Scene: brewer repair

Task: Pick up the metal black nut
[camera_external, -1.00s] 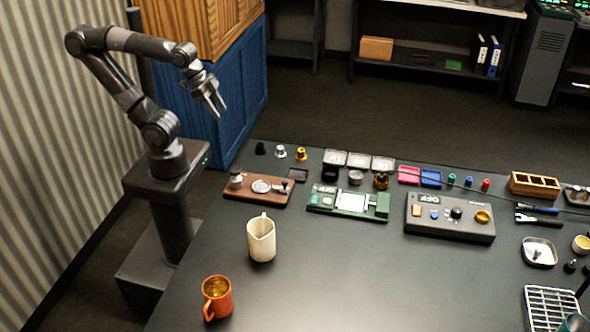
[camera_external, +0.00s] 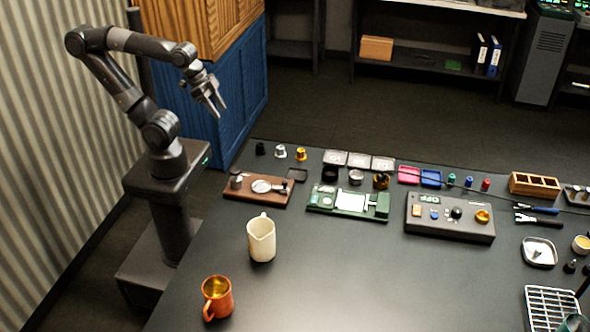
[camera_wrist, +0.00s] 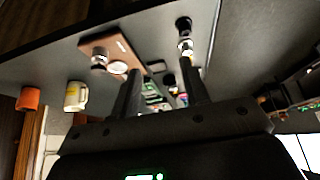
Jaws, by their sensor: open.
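A small black nut-like piece (camera_external: 260,149) stands near the far left edge of the dark table, left of a silver one (camera_external: 280,152) and a gold one (camera_external: 300,154). In the wrist view the black piece (camera_wrist: 183,23) is at the top, with the silver one (camera_wrist: 186,45) just below it. My gripper (camera_external: 218,110) is open and empty, raised to the left of the table and apart from these pieces. Its two dark fingers (camera_wrist: 161,70) show spread in the wrist view.
A wooden board with metal parts (camera_external: 232,191), a green device (camera_external: 322,206) and a grey control box (camera_external: 450,228) stand along the table. A cream pitcher (camera_external: 261,243) and an orange mug (camera_external: 221,295) are nearer. The table's middle front is clear. A blue cabinet (camera_external: 236,105) stands behind my arm.

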